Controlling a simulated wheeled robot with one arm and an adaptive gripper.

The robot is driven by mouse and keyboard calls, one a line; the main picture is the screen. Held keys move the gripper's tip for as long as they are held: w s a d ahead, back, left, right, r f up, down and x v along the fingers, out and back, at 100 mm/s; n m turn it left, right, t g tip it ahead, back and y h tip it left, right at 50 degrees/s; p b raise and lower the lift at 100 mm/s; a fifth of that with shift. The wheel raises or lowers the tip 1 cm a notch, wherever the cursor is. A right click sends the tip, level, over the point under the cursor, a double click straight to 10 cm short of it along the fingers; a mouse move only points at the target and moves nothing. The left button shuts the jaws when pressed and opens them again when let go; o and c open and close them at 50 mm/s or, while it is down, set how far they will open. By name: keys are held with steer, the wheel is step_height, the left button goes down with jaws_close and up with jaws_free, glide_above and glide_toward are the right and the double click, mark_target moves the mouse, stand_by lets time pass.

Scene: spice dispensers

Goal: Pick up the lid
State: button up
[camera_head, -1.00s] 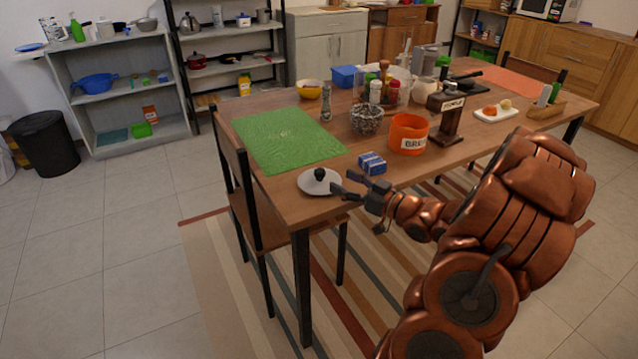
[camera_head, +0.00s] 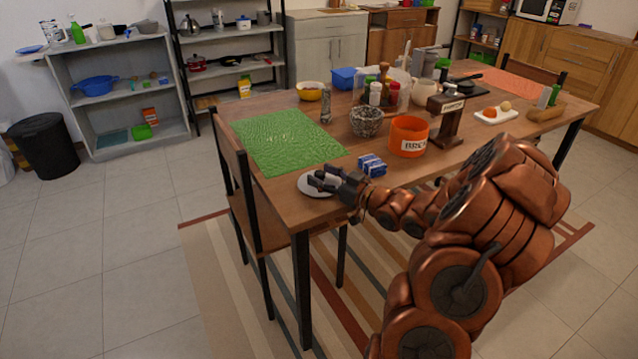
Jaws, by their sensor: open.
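The lid (camera_head: 306,183) is a round white disc lying on the near left corner of the wooden table (camera_head: 280,198). Its dark knob, seen a second ago, is now hidden behind my gripper. My gripper (camera_head: 318,181) is over the lid, with its dark fingers open and pointing left around where the knob stands. I cannot tell whether the fingers touch the knob.
A blue and white box (camera_head: 372,166) sits just right of my gripper. An orange container (camera_head: 408,136) and a dark wooden stand (camera_head: 446,122) are farther right. A green mat (camera_head: 287,142) lies behind the lid. A chair (camera_head: 233,165) stands at the table's left edge.

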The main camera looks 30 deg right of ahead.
steer(key=shift+c, duration=0.2)
jaws_close()
stand_by(0.4)
steer(key=shift+r, duration=0.1)
